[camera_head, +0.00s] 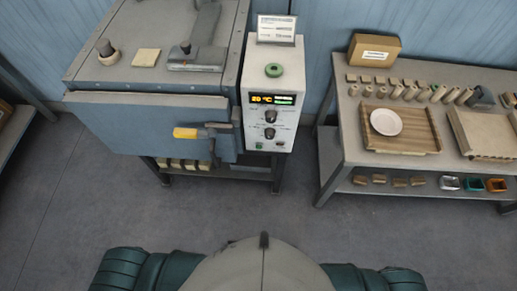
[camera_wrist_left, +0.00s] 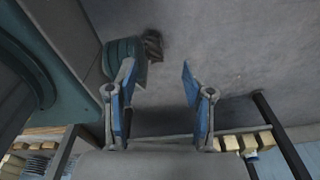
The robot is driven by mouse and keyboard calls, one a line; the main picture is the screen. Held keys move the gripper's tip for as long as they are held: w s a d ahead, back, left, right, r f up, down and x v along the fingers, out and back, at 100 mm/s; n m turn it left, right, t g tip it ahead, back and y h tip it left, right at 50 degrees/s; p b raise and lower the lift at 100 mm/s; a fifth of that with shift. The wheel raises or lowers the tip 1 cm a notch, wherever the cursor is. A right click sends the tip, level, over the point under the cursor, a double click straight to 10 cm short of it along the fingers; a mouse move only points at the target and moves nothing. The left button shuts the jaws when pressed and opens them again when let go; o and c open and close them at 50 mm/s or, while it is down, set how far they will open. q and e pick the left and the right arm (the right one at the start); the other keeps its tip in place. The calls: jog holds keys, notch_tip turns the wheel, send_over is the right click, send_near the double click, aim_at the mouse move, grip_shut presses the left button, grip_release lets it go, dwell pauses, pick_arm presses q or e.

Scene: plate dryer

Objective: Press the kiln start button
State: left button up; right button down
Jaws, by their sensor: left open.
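The kiln (camera_head: 150,115) is a blue-grey metal box at the left of the head view, with its front door shut and a yellow-handled latch (camera_head: 187,133). The control box (camera_head: 285,55) is white and joins its right side. A green round piece (camera_head: 274,70) sits on its sloped top, and a lit display (camera_head: 272,99) reads 20 °C. Two dark knobs and small green buttons (camera_head: 260,146) are below; which is the start button is unclear. My left gripper (camera_wrist_left: 157,75) is open and empty in the left wrist view, over the floor. Neither gripper shows in the head view.
A table (camera_head: 350,130) at the right holds a wooden tray (camera_head: 425,130) with a white plate (camera_head: 386,122), a cardboard box (camera_head: 374,50) and several small pieces. Coloured containers stand on its lower shelf. The floor (camera_head: 230,215) before the kiln is clear.

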pick_arm(q)
grip_shut()
jog(key=shift+a, duration=0.15)
dwell(0.9)
